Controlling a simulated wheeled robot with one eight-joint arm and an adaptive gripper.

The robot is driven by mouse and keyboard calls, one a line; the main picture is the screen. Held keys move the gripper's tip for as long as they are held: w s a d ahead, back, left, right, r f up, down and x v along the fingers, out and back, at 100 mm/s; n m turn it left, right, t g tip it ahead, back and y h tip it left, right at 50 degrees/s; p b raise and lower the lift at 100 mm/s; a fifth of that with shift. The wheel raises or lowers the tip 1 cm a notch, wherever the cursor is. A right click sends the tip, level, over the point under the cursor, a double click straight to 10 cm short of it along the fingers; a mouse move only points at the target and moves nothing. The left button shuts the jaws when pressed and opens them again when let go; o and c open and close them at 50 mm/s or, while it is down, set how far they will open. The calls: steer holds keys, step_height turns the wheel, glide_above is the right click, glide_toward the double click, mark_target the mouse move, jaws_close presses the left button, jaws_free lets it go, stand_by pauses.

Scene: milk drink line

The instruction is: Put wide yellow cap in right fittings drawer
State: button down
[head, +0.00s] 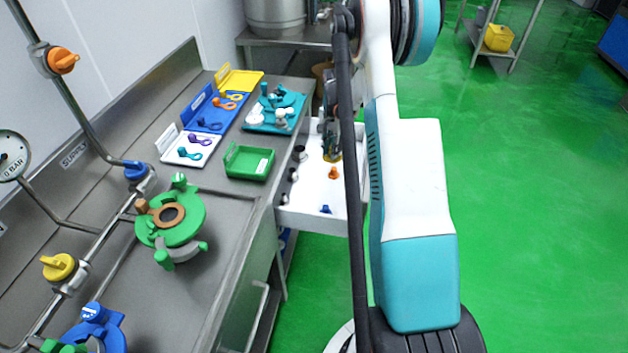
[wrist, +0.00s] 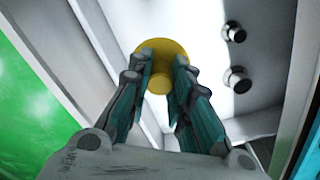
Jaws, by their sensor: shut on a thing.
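The wide yellow cap (wrist: 158,79) is a round disc between the fingertips of my gripper (wrist: 160,72) in the wrist view. My gripper is shut on it. In the head view my gripper (head: 331,140) is over the open white drawer (head: 310,205), and a sliver of the yellow cap (head: 333,157) shows below the fingers. I cannot tell whether the cap touches the drawer floor. My arm hides the drawer's right part.
In the drawer are an orange piece (head: 334,173), a blue piece (head: 326,209) and several dark fittings (head: 299,153) along the left. The steel counter beside it holds a green tray (head: 249,162), a teal tray (head: 274,111) and a green clamp fitting (head: 172,222).

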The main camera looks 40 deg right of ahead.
mark_target(330, 194)
step_height(330, 194, down, 19)
steer(key=b, duration=0.6)
steer(key=shift+f, duration=0.1)
steer(key=shift+f, duration=0.15)
steer(key=c, duration=1.5)
jaws_free()
steer(key=shift+o, duration=0.2)
step_height(330, 194, up, 12)
steer(key=p, duration=0.3)
steer(key=shift+p, duration=0.35)
